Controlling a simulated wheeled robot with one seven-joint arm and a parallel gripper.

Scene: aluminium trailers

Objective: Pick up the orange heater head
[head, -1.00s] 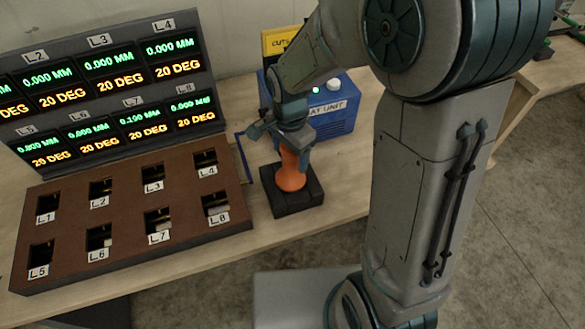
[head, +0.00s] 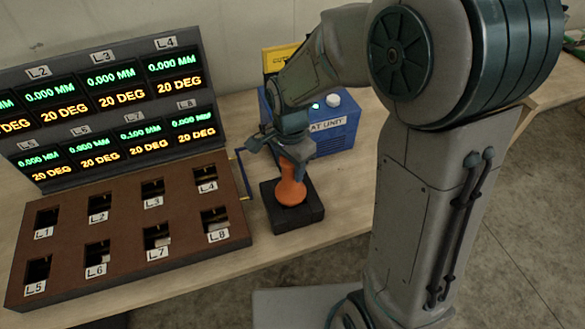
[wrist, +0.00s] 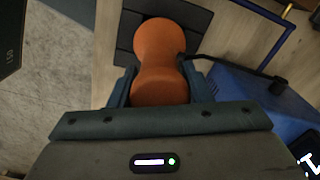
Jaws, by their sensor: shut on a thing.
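The orange heater head (head: 291,190) stands upright at the black square base (head: 306,215) on the bench. My gripper (head: 292,165) reaches down onto its upper part from above. I cannot tell whether the heater head still touches the base.
The blue heat unit (head: 335,130) with a green light stands just behind my gripper. A brown panel (head: 125,215) with several labelled slots and a display board (head: 110,95) are at left. A blue-yellow bracket (head: 243,175) lies between. Bench is clear right of the base.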

